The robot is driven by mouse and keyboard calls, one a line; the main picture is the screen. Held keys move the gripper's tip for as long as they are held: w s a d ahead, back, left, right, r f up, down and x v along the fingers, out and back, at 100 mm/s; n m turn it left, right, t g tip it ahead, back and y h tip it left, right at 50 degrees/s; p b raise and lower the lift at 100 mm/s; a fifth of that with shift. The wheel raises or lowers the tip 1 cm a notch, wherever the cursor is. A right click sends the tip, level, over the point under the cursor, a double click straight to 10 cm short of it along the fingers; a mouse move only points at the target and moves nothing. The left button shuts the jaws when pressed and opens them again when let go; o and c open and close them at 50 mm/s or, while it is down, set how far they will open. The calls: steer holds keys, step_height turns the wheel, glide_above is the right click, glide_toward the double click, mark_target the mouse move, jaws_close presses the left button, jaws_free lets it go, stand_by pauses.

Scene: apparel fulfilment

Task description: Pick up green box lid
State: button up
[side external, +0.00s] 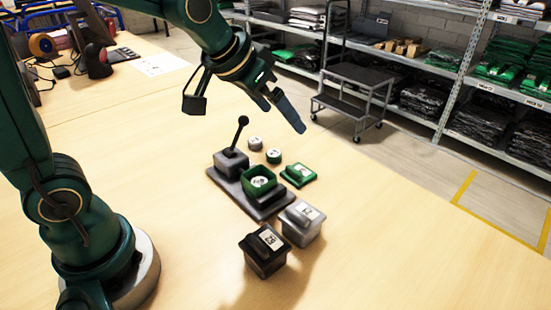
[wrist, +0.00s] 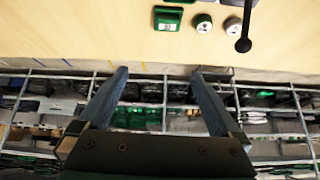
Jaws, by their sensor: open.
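The green box lid (side external: 298,174) lies on the table to the right of the grey base. It also shows near the top of the wrist view (wrist: 168,19). The open green box (side external: 259,184) stands on the grey base (side external: 222,182) with a round white-faced piece inside. My gripper (side external: 299,126) is in the air above and behind the lid, apart from it. In the wrist view its two fingers (wrist: 159,73) are spread with nothing between them.
A black lever (side external: 241,135) rises from the grey base. Two small round pieces (side external: 274,156) lie left of the lid. A grey lidded box (side external: 302,222) and a black lidded box (side external: 265,251) stand in front. The table right of the lid is clear.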

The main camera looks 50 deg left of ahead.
steer(key=g, duration=0.1)
glide_above(295, 169)
steer(key=s, duration=0.2)
step_height(295, 169, down, 7)
steer(key=shift+g, duration=0.9)
step_height(295, 169, down, 6)
steer(key=shift+r, duration=0.2)
steer(key=shift+x, duration=2.4)
steer(key=shift+c, duration=0.3)
